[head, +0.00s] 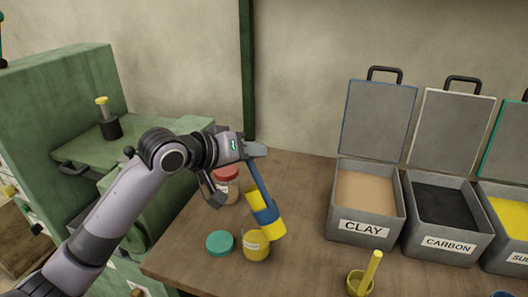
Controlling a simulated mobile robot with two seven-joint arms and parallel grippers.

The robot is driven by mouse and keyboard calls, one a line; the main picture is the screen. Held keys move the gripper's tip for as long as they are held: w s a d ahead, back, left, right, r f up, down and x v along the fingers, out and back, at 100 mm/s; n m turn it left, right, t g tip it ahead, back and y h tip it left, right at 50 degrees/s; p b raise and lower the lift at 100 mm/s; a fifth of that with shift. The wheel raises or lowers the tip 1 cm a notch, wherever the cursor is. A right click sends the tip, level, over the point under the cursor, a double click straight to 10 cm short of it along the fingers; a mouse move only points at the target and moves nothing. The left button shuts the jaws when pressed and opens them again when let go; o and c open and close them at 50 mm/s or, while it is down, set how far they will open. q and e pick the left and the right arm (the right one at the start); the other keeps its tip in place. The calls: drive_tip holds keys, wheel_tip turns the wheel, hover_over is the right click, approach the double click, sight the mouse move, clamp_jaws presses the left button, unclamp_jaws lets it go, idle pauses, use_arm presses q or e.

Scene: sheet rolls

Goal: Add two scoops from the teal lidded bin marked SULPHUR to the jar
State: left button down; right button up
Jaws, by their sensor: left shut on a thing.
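My left gripper (250,153) is shut on the blue handle of a scoop (263,190). The scoop hangs tilted from it, with a yellow cylindrical part on both sides of a blue band. It is just above an uncovered jar (256,247) that shows yellow inside and a small label. I cannot tell whether powder is leaving the scoop. The bin marked SU… (510,250) is at the right edge, partly cut off. It stands open with yellow powder (510,214) inside, its teal-edged lid (512,145) raised. My right gripper is not in view.
A teal jar lid (220,243) lies left of the jar. A red-lidded jar (227,174) stands behind. Open CLAY (364,227) and CARBON (447,243) bins stand right. A yellow scoop cup with upright handle (372,270) is at the front. Green cabinets are left.

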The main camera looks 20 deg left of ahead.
use_arm(q)
drive_tip(key=w+a+f+n+h+b, duration=0.2)
drive_tip(key=a+f+n+h+b, duration=0.1)
drive_tip(key=f, duration=0.4)
drive_tip(key=w+a+f+n+h+b, duration=0.2)
drive_tip(key=a+f+n+h+b, duration=0.2)
drive_tip(key=a+f+n+b, duration=0.2)
drive_tip(key=shift+w+f+n+b, duration=0.3)
drive_tip(key=shift+f+n+b, duration=0.2)
drive_tip(key=shift+f+n, duration=0.55)
drive_tip(key=shift+r, duration=0.2)
idle(0.5)
drive_tip(key=shift+r, duration=0.1)
